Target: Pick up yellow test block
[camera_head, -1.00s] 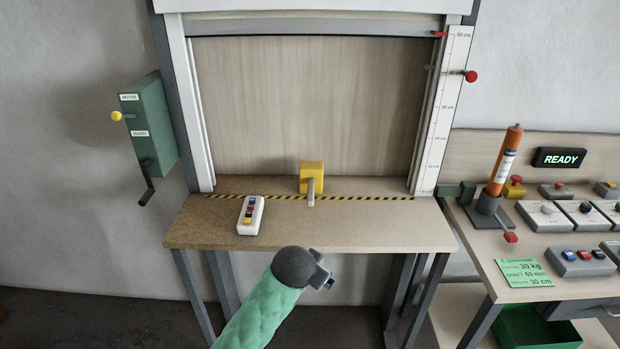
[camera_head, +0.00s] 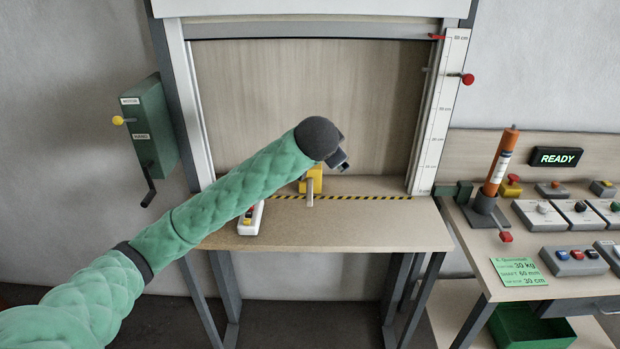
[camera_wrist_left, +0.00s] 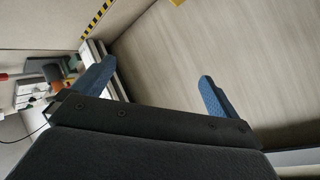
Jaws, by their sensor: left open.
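A yellow bit (camera_wrist_left: 177,2), likely the block, shows at the top edge of the left wrist view. My left gripper (camera_head: 342,158) is above and slightly right of the block, apart from it. In the left wrist view its blue fingers (camera_wrist_left: 157,90) are spread wide with nothing between them. My right gripper is not in view.
A green motor box (camera_head: 148,125) hangs at left. At right, a side table (camera_head: 510,262) holds an orange cylinder (camera_head: 500,165) and several button boxes. The bench's right half is clear.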

